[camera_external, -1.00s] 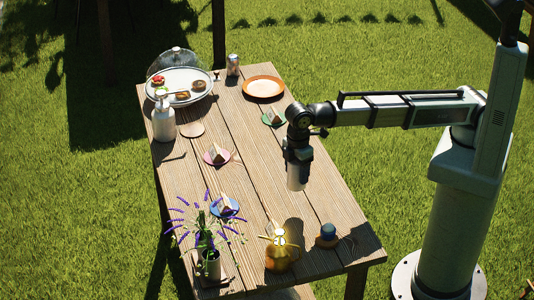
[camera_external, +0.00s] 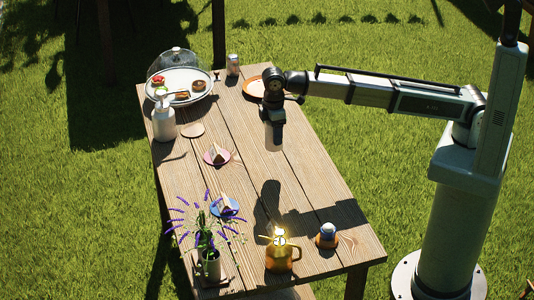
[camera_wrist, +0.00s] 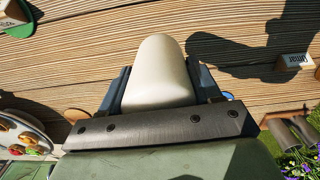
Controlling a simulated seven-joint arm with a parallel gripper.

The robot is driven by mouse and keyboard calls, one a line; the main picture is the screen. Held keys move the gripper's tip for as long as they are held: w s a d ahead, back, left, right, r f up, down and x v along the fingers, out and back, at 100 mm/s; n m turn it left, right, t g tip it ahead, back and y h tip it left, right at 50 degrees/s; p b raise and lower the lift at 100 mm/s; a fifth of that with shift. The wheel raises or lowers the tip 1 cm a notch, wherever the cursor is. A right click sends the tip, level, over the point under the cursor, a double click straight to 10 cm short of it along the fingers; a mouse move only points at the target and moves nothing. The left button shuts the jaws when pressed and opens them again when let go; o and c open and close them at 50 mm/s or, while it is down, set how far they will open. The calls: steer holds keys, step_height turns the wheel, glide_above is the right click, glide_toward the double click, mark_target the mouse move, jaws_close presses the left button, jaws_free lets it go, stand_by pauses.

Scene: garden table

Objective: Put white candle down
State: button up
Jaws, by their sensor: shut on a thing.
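The white candle (camera_external: 273,137) is a pale, round-ended cylinder below my gripper (camera_external: 273,121) in the external view. In the wrist view, the candle (camera_wrist: 160,62) sits between the two dark fingers of my gripper (camera_wrist: 160,80), which are shut on it. It appears to hang upright above the wooden table (camera_external: 305,180), as the shadow of my gripper falls well apart from it, toward the near side. The candle's far end and the spot directly below it are hidden in the wrist view.
An orange plate (camera_external: 253,87) is partly behind my gripper. The table's middle right is bare.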

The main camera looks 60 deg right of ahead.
steer(key=w+d, duration=0.7)
steer(key=w, duration=0.5)
steer(key=w+d, duration=0.8)
steer(key=w, duration=0.5)
steer(key=shift+n, duration=0.6)
steer(key=shift+s+a+f, duration=0.1)
steer(key=shift+f, duration=2.2)
steer(key=shift+s+f, duration=0.1)
steer(key=shift+f, duration=2.2)
steer(key=shift+f, duration=0.1)
steer(key=o, duration=1.2)
steer(key=shift+o, duration=0.2)
step_height(320, 180, up, 12)
